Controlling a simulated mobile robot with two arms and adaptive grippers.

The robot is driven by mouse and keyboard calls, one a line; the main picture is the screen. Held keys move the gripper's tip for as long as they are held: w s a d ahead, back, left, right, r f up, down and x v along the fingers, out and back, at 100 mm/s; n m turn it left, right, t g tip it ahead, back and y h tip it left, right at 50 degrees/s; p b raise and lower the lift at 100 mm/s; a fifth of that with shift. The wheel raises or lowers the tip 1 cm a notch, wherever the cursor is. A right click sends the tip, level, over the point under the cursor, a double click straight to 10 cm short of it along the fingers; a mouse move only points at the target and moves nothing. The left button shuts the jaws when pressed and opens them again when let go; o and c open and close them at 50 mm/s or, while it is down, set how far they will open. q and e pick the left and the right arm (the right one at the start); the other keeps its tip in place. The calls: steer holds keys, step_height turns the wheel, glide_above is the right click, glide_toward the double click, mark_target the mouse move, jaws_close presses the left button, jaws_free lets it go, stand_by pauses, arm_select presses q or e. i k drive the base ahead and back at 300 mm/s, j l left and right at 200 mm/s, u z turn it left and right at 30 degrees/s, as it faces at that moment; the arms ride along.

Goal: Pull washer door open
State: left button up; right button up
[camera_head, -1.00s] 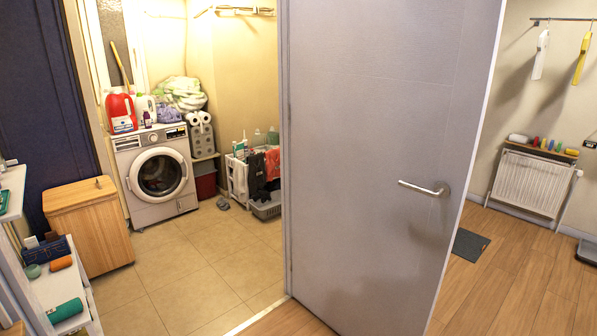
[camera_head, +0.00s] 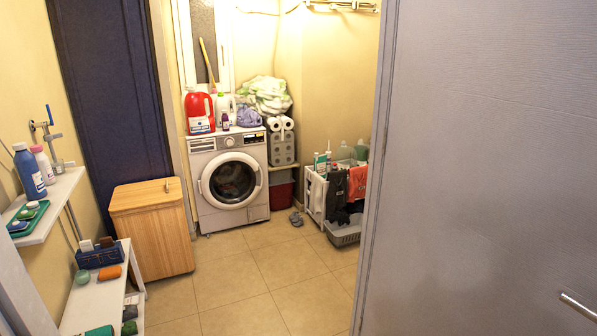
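The white front-loading washer (camera_head: 229,207) stands against the back wall of the small tiled room. Its round door (camera_head: 232,180) has a white ring and dark glass and looks shut. The control panel is along the top front edge. Red and white detergent bottles (camera_head: 199,110) and a purple bundle stand on its top. Neither of my grippers is in view. The washer is some distance away across the floor.
A wooden hamper (camera_head: 153,228) stands left of the washer. White shelves (camera_head: 98,300) line the left side. A large grey door (camera_head: 480,170) fills the right. A rack with bottles and cloths (camera_head: 338,195) stands right of the washer. The tiled floor (camera_head: 262,275) between is clear.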

mark_target(206, 188)
steer(key=i+j+u, duration=0.1)
steer(key=i+u, duration=0.25)
steer(key=i, duration=0.35)
steer(key=i+u, duration=0.3)
steer(key=i, duration=1.2)
steer(key=i+l, duration=0.1)
steer(key=i, duration=0.75)
steer(key=i+l+u, duration=0.1)
steer(key=i, duration=0.75)
